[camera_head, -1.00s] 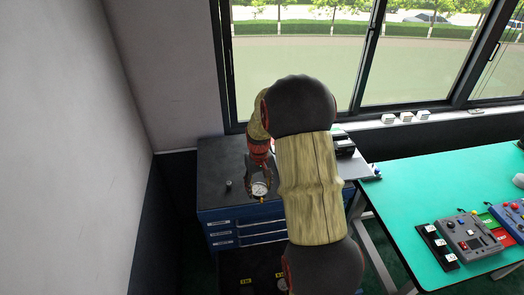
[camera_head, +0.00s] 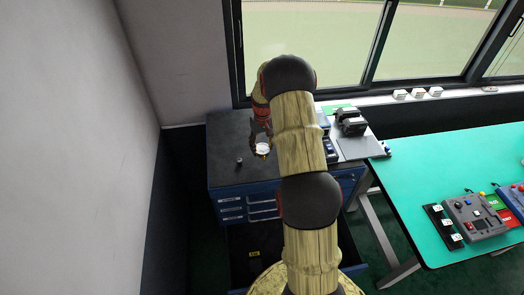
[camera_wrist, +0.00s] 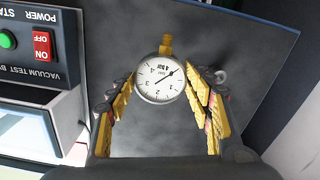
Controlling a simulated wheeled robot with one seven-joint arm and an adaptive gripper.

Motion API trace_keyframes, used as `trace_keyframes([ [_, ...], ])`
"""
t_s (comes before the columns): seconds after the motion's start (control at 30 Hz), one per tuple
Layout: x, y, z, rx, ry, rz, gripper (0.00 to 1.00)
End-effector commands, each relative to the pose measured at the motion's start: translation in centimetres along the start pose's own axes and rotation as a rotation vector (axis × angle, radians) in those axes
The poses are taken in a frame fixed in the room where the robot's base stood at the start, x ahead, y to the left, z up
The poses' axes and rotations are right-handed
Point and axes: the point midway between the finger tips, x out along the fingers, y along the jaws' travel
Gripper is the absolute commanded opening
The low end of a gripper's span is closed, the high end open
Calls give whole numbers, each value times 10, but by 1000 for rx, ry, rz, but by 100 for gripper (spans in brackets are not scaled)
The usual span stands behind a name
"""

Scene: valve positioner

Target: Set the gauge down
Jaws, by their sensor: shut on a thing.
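The gauge (camera_head: 262,149) is a small round dial with a white face and a brass stem. In the wrist view the gauge (camera_wrist: 160,82) faces the camera, its brass stem pointing to the top of the picture. My gripper (camera_head: 262,138) is shut on it. The yellow-padded fingers of my gripper (camera_wrist: 163,92) stand on either side of the dial; the exact contact is hard to see. The gauge is over the dark top of the blue cabinet (camera_head: 224,178). I cannot tell whether it touches the top.
A small metal piece (camera_head: 239,161) stands on the cabinet top left of the gauge; it also shows in the wrist view (camera_wrist: 221,77). A test box with buttons (camera_wrist: 38,45) is beside it. A green table (camera_head: 440,180) is at right.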

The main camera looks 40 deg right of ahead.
Motion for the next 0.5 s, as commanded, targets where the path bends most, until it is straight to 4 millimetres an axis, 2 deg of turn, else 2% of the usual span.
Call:
trace_keyframes([
  [0.2, 24, 7, -21, 0, 1, 0, 20],
  [0.5, 37, 10, -30, 0, 1, 0, 20],
])
